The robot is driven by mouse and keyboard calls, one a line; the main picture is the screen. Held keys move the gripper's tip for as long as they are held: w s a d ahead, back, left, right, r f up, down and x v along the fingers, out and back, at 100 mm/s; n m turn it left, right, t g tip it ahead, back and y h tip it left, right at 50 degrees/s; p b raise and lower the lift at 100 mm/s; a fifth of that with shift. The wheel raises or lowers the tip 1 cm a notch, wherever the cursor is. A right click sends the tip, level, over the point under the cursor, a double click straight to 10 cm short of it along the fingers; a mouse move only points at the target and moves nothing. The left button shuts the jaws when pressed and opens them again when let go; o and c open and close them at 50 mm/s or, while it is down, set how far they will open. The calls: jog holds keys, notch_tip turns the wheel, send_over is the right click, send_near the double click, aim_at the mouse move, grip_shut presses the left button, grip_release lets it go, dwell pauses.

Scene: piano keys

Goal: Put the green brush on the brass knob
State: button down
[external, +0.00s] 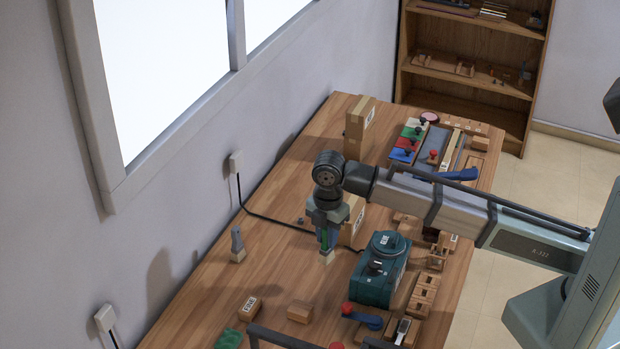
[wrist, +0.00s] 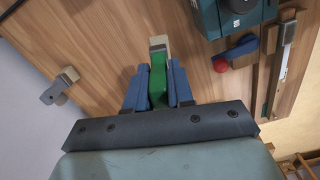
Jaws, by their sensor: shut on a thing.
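My gripper (external: 326,222) points down over the wooden table, left of the teal box. It is shut on the green brush (external: 325,240), whose pale end (external: 327,257) points down. I cannot tell if that end touches the table. In the wrist view my gripper (wrist: 158,90) has its blue fingers on both sides of the green brush (wrist: 158,75), with the pale end beyond them. I cannot make out a brass knob for certain in either view.
A teal box (external: 380,270) stands close on the right, with wooden blocks (external: 424,295) beyond it. A grey brush-like piece (external: 237,245) stands to the left. A blue lever with a red ball (external: 368,318) is in front. Bare table lies between the grey piece and my gripper.

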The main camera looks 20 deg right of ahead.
jog(key=w+d+r+m, duration=0.3)
jog(key=w+d+m, duration=0.3)
jog(key=w+d, duration=2.1)
jog(key=shift+w+a+f, duration=0.2)
jog(key=shift+a+f, duration=0.05)
jog(key=shift+f, duration=1.3)
jog(key=shift+w+a+f, duration=0.25)
jog(key=shift+f, duration=1.35)
jog(key=shift+w+a+f, duration=0.2)
jog(key=shift+a+f, duration=0.05)
jog(key=shift+f, duration=1.3)
jog(key=shift+f, duration=0.2)
jog(key=c, duration=1)
grip_release()
jog(key=shift+r, duration=0.2)
notch_tip(320, 180, up, 12)
